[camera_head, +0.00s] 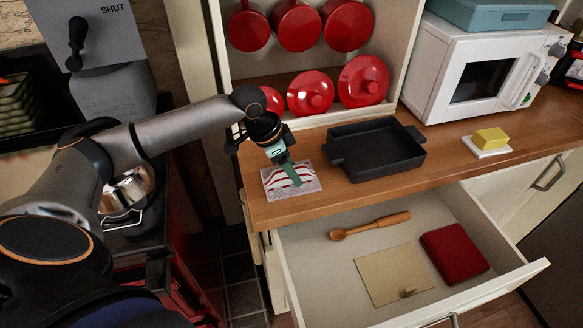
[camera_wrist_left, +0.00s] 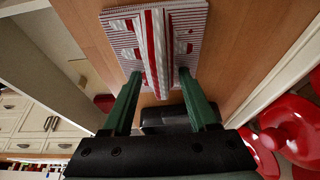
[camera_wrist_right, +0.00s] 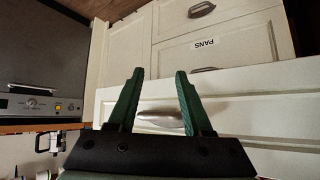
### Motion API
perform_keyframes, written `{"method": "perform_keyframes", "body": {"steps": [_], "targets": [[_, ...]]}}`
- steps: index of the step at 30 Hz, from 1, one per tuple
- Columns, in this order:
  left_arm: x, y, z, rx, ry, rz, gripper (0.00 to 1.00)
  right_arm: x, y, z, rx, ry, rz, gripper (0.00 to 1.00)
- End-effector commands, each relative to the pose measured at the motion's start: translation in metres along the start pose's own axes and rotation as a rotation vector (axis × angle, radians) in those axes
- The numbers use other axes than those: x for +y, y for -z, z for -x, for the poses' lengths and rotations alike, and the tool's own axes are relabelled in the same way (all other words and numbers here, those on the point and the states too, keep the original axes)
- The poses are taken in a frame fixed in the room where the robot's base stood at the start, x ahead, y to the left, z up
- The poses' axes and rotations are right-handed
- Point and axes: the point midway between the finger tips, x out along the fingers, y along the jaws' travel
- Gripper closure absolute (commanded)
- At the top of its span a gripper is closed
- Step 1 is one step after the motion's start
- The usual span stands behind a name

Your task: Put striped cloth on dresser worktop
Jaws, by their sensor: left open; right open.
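The striped cloth (camera_head: 277,183), white with red stripes, lies on the wooden dresser worktop (camera_head: 357,181) near its left end. It also shows in the left wrist view (camera_wrist_left: 128,39), with a raised fold along its middle. My left gripper (camera_head: 292,176) is right over the cloth. In the left wrist view its green fingers (camera_wrist_left: 158,80) are apart, on either side of the fold; I cannot tell whether they touch the cloth. My right gripper (camera_wrist_right: 156,78) is open and empty, in front of a pale drawer front with a metal handle (camera_wrist_right: 159,119).
A black roasting pan (camera_head: 374,148) stands right of the cloth. A butter dish (camera_head: 488,143) and a white microwave (camera_head: 480,65) are further right. The open drawer (camera_head: 334,277) below holds a wooden spoon (camera_head: 369,225), a beige board (camera_head: 385,283) and a red cloth (camera_head: 454,253).

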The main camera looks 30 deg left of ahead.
Motion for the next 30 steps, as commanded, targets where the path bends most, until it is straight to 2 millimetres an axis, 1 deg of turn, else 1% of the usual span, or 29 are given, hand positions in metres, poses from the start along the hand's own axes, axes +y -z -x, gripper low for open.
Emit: {"method": "perform_keyframes", "body": {"steps": [2, 5, 12, 15, 18, 21, 24, 30], "targets": [[-0.001, 0.001, 0.005, 0.002, 0.003, 0.000, 0.41, 0.000, -0.001, 0.000, 0.000, 0.000, 0.000, 0.50], [-0.001, 0.001, 0.019, 0.001, 0.002, -0.001, 0.41, 0.000, 0.000, 0.000, 0.000, 0.000, 0.000, 0.50], [-0.001, 0.001, 0.071, 0.002, 0.005, 0.000, 0.41, 0.000, 0.001, 0.001, 0.000, 0.000, 0.000, 0.50], [-0.001, 0.001, 0.091, 0.001, 0.004, 0.000, 0.41, 0.000, 0.001, 0.001, 0.000, 0.000, 0.000, 0.50], [-0.001, 0.001, 0.106, 0.001, 0.003, 0.001, 0.41, 0.000, 0.001, 0.001, 0.000, 0.000, 0.000, 0.50], [0.000, 0.001, 0.116, 0.001, 0.002, 0.000, 0.41, 0.000, 0.001, 0.001, 0.000, 0.000, 0.000, 0.50], [0.000, 0.001, 0.121, 0.000, 0.000, 0.000, 0.41, 0.000, 0.001, 0.001, 0.000, 0.000, 0.000, 0.50], [0.000, 0.001, 0.122, 0.000, 0.000, 0.000, 0.41, 0.000, 0.001, 0.001, 0.000, 0.000, 0.000, 0.50]]}}
